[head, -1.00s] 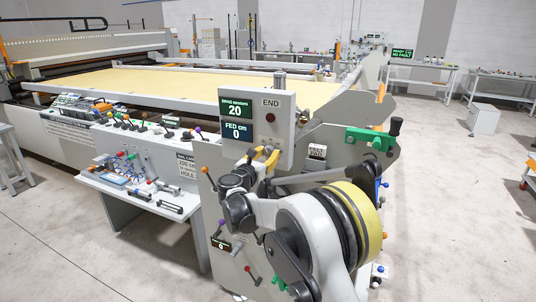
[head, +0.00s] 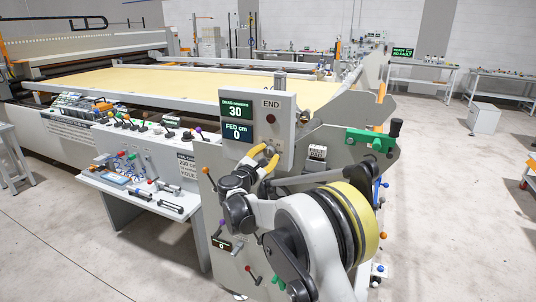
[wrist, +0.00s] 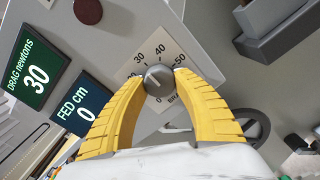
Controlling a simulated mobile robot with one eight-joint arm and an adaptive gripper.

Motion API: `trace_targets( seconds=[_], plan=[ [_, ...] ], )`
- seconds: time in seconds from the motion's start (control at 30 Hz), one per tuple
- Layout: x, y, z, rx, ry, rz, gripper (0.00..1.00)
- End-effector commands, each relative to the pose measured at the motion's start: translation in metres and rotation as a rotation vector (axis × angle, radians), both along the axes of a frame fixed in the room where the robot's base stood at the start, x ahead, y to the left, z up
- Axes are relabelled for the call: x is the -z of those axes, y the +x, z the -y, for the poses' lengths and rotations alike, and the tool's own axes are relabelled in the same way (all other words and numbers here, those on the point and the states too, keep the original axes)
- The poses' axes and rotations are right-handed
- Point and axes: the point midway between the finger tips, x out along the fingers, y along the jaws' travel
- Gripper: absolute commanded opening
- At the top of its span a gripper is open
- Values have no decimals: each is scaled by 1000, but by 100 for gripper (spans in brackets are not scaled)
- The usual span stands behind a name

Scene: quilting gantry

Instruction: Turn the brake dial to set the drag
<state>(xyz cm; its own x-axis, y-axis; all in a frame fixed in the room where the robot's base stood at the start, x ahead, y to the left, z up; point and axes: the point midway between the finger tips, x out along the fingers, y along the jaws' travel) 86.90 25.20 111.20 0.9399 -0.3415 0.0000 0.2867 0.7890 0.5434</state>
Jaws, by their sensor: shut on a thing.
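The brake dial (wrist: 158,80) is a small grey knob on a pale scale plate (wrist: 178,47) with printed numbers; 30, 40 and 50 show. My gripper (wrist: 160,84) has its yellow fingers shut on the knob, one on each side. In the head view my gripper (head: 268,163) is at the lower part of the grey control box. The drag display (wrist: 37,77) reads 30 newtons; it also shows in the head view (head: 236,109). Part of the scale's lower numbers is hidden by the fingers.
The FED cm display (wrist: 80,110) reads 0. A dark red END button (head: 270,118) sits above the dial. A side table (head: 135,187) with loose tools stands at left. Open floor lies at right.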

Motion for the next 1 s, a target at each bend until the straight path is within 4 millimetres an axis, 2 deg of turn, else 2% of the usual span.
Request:
trace_targets(
  seconds=[0.3,0.73,0.77,0.8,0.83,1.0],
  plan=[
    [-1,1,0,0,88,33,5],
    [-1,1,0,-1,96,37,5],
    [-1,1,0,-1,96,37,41],
    [-1,1,0,0,96,36,53],
    [-1,1,0,0,96,36,58],
    [-1,0,0,0,96,36,58]
  ],
)
